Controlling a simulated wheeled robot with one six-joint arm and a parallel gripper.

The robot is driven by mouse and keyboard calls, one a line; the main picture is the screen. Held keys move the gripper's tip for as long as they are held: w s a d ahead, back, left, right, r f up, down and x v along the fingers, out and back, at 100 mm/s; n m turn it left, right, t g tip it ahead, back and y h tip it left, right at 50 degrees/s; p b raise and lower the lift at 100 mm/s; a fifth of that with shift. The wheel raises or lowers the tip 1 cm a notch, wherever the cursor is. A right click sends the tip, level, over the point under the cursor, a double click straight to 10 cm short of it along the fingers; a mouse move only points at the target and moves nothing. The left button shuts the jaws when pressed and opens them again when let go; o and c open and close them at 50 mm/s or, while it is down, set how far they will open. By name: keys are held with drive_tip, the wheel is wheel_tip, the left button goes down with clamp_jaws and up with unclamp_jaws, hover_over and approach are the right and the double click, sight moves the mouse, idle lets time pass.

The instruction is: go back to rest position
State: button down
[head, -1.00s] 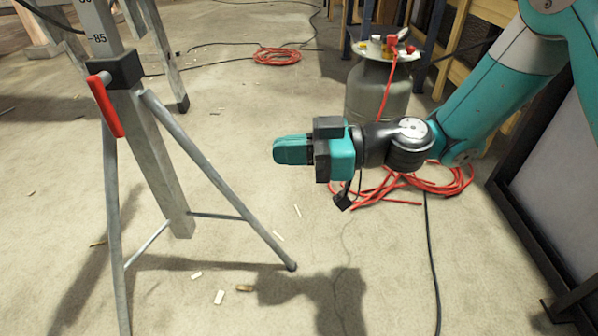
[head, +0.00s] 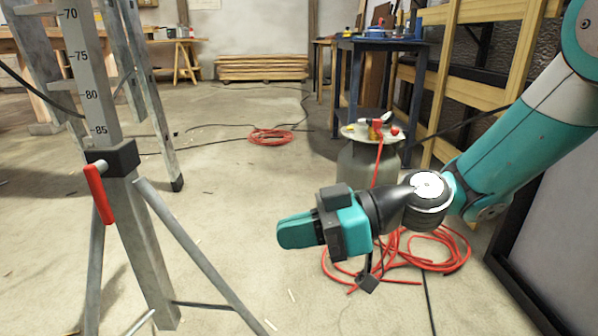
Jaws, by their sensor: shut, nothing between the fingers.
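My gripper (head: 281,236) is in the middle of the head view, at the end of my teal and black arm, which comes in from the upper right. Its teal fingers point left and are closed together, with nothing between them. It hangs in the air over the concrete floor, apart from everything around it.
A grey metal stand (head: 133,220) with a red clamp handle (head: 99,193) and number marks is at the left. A gas cylinder (head: 357,166) and a coiled red hose (head: 446,252) are behind my arm. Another red coil (head: 270,136) lies farther back. A blue workbench (head: 385,41) stands behind.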

drive_tip(key=s+d+r+m+t+h+p, duration=0.1)
drive_tip(key=s+d+r+m+h+p, duration=0.4)
drive_tip(key=r+p, duration=0.35)
drive_tip(key=s+d+r+m+h+p, duration=0.2)
drive_tip(key=s+d+r+p, duration=0.2)
drive_tip(key=d+r+p, duration=0.4)
drive_tip(key=s+d+r+m+t+h+p, duration=0.1)
drive_tip(key=s+d+r+m+h+p, duration=0.35)
drive_tip(key=r+p, duration=0.4)
wheel_tip(320, 180, up, 37)
drive_tip(key=a+p, duration=0.1)
drive_tip(key=p, duration=3.3)
drive_tip(key=shift+f, duration=0.15)
